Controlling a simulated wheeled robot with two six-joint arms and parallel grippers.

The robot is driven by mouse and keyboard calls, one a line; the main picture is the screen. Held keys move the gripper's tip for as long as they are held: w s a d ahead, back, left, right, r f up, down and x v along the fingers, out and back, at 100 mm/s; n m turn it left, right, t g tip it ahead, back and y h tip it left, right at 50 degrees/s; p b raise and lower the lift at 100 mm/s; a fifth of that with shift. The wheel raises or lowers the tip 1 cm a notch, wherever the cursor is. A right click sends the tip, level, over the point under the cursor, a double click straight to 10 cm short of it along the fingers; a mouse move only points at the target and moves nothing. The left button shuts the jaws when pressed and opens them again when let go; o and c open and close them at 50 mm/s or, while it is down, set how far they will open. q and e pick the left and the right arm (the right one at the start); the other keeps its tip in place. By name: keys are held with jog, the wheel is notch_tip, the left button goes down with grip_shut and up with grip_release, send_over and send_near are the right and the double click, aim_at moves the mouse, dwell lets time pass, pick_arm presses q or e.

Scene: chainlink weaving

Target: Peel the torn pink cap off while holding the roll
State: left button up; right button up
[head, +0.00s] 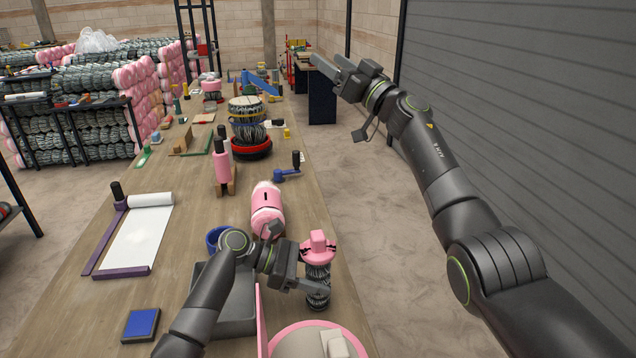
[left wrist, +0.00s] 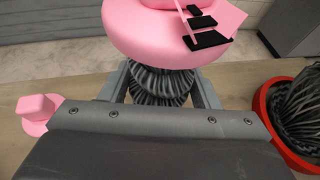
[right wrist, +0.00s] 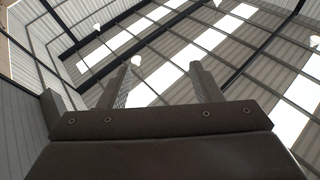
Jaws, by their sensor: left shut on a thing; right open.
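A small upright roll of grey chainlink (head: 318,292) stands near the table's right edge in the head view. A pink cap (head: 318,252) sits on its top, with black pieces on its rim. In the left wrist view the cap (left wrist: 150,38) has black strips and a raised pink flap (left wrist: 228,18) on its right side. My left gripper (head: 314,288) is shut on the roll (left wrist: 160,86) just below the cap, one finger on each side. My right gripper (head: 328,60) is open and empty, raised far from the cap; its wrist view shows only ceiling between the fingers.
A pink cylinder (head: 267,207) lies left of the roll, beside a blue cup (head: 214,238) and grey tray (head: 240,318). A red bowl (head: 252,150) with coiled mesh stands farther back. Bare floor (head: 390,260) lies right of the table.

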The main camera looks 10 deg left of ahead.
jog(key=w+d+r+m+t+h, duration=0.25)
jog(key=w+m+t+h, duration=0.2)
jog(key=m+t, duration=0.35)
jog(key=m+g+h, duration=1.5)
jog(key=g, duration=0.5)
send_over(318, 234)
notch_tip(318, 234, down, 20)
jog(key=f, duration=0.1)
notch_tip(318, 234, down, 11)
jog(key=shift+f, duration=0.15)
